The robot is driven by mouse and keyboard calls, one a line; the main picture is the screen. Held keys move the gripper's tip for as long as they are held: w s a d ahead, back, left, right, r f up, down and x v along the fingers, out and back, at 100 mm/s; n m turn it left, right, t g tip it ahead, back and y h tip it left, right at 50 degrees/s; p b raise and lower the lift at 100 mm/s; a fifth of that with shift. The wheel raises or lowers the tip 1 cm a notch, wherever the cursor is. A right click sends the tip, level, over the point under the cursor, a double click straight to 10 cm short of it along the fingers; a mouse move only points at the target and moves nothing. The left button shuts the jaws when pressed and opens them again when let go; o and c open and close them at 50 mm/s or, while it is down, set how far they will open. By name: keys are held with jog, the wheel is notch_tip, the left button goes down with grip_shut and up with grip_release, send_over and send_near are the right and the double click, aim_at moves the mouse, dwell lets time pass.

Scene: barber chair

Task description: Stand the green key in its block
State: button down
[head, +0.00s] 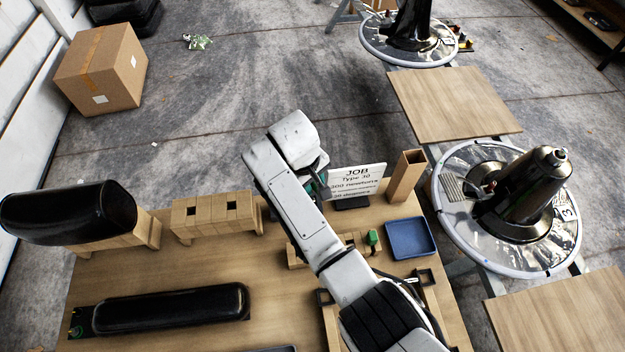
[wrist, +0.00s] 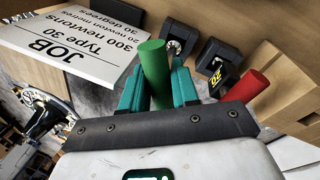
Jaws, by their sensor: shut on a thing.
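In the wrist view, my gripper (wrist: 157,85) has its teal fingers shut on a green cylinder, the handle of the green key (wrist: 154,68). Its lower end is hidden behind the gripper. In the head view my gripper (head: 318,184) is mostly hidden behind my own arm, left of the job sign. A low wooden block with dark openings (head: 356,240) stands on the table, partly behind my arm. A small green upright piece (head: 373,238) shows at its right end; I cannot tell what it belongs to. Which block takes the key is not clear.
A white job sign (head: 354,178) stands close by; the wrist view also shows a red cylinder (wrist: 250,84). A blue tray (head: 410,238) and an upright wooden box (head: 406,175) lie to the right. A wooden rack (head: 215,214) and black pad (head: 172,310) are left, with bare table between.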

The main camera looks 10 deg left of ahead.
jog(key=shift+f+b, duration=0.5)
jog(key=shift+f, duration=0.2)
dwell(0.4)
jog(key=c, duration=0.8)
grip_release()
jog(key=v, duration=1)
jog(key=shift+r, duration=0.35)
